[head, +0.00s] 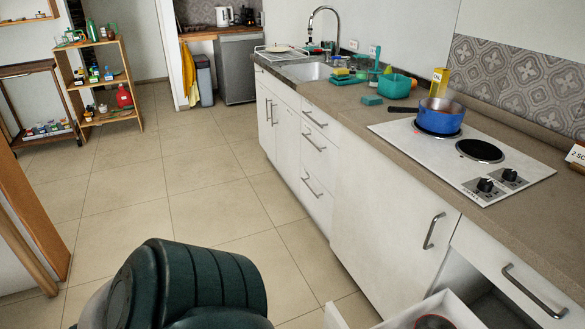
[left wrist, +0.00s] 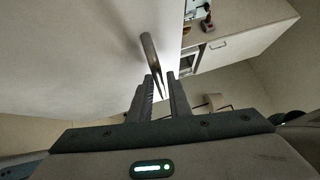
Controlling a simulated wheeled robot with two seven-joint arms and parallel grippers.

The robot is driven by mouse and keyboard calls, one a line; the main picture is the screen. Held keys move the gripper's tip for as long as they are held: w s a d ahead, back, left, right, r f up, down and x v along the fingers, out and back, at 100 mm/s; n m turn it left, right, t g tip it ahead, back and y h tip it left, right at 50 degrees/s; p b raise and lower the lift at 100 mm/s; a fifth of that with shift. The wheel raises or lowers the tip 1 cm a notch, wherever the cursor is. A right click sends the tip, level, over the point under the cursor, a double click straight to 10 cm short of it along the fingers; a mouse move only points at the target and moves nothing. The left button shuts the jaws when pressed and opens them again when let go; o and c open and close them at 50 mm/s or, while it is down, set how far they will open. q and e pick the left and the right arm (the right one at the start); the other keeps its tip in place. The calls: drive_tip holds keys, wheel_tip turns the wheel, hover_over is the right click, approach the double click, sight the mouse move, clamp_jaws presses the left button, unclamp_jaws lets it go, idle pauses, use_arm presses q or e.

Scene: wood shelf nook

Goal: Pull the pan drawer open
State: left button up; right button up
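A low white drawer (head: 463,313) stands pulled out at the bottom right of the head view. A reddish round pan (head: 434,322) shows partly inside it, cut off by the picture edge. In the left wrist view a white front panel (left wrist: 75,65) carries a grey bar handle (left wrist: 151,50). My left gripper (left wrist: 162,85) has the far part of this handle between its two narrowly spaced fingers and appears shut on it. The head view shows neither gripper.
Another drawer front with a handle (head: 533,291) sits above the open drawer. The counter (head: 365,118) holds a cooktop (head: 465,158) and a blue pan (head: 440,117). Tiled floor (head: 215,205) left of the cabinets is clear.

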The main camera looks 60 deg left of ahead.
use_arm(q)
drive_tip(key=b+v, duration=0.3)
drive_tip(key=v, duration=1.4)
use_arm(e)
wheel_tip(320, 180, up, 7)
drive_tip(key=w+a, duration=0.1)
drive_tip(key=w, duration=0.1)
drive_tip(key=shift+w+r, duration=0.15)
drive_tip(key=shift+w, duration=0.05)
use_arm(q)
drive_tip(key=shift+w+r, duration=0.1)
